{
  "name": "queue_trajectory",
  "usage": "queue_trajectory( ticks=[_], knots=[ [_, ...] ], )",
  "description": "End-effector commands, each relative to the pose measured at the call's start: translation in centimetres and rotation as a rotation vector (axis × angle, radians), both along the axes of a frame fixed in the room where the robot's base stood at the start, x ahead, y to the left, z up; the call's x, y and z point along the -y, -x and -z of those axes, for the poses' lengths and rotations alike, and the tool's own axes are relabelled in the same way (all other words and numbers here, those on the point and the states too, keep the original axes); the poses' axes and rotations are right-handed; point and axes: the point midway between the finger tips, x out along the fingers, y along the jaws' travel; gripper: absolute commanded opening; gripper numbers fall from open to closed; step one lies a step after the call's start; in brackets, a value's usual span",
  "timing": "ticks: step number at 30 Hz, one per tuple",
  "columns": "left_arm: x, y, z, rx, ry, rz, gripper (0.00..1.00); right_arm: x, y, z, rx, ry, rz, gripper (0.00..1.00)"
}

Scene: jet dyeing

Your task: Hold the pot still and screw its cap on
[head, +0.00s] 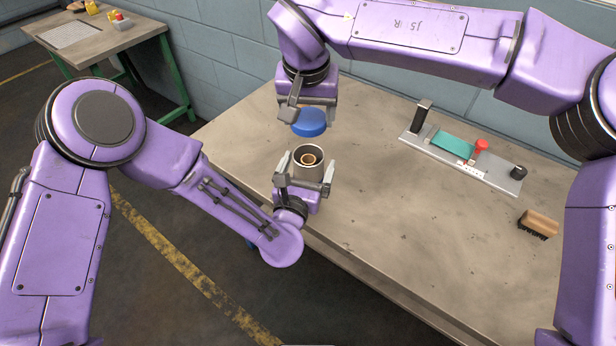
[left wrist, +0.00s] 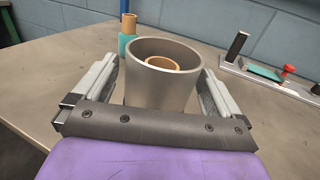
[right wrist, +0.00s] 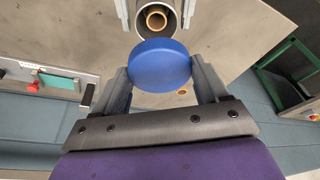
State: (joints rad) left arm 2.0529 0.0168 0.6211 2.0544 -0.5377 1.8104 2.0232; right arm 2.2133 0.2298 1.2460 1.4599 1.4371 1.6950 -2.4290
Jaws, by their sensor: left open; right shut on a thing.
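The pot (head: 308,153) is a grey metal cup standing upright and open near the table's edge. A tan ring-shaped piece (left wrist: 163,63) shows inside it. My left gripper (head: 303,180) is open, with one finger on each side of the pot. In the left wrist view the pot (left wrist: 160,88) stands between the fingers; I cannot tell whether they touch it. My right gripper (head: 308,112) is shut on the blue round cap (head: 309,123). It holds the cap above the table, apart from the pot. The right wrist view shows the cap (right wrist: 160,66) between both fingers.
A tan and teal cylinder (left wrist: 128,34) stands behind the pot, hidden in the head view. A grey fixture plate (head: 493,179) with a teal pad and red knob lies at the right. A brush (head: 539,224) lies nearer. The table's front middle is clear.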

Motion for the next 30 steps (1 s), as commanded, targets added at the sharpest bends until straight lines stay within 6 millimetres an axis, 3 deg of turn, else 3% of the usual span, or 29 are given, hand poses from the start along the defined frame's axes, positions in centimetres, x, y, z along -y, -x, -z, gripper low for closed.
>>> queue_trajectory(
  ticks=[11, 18, 19, 30],
  knots=[
    [0.2, -0.7, 0.0, -0.001, 0.000, 0.000, 0.98, 0.0, 0.0, 0.0, 0.000, 0.000, 0.000, 0.40],
    [0.2, -0.7, 0.0, -0.001, 0.000, -0.001, 0.24, 0.0, 0.0, 0.0, 0.000, 0.000, 0.000, 0.40],
    [0.2, -0.7, 0.0, -0.001, 0.000, 0.000, 0.19, 0.0, 0.0, 0.0, 0.000, 0.000, 0.000, 0.40],
    [0.1, -0.7, 0.0, 0.000, -0.001, -0.001, 0.18, 0.0, 0.2, 4.5, -0.001, 0.000, -0.001, 0.40]
  ],
)
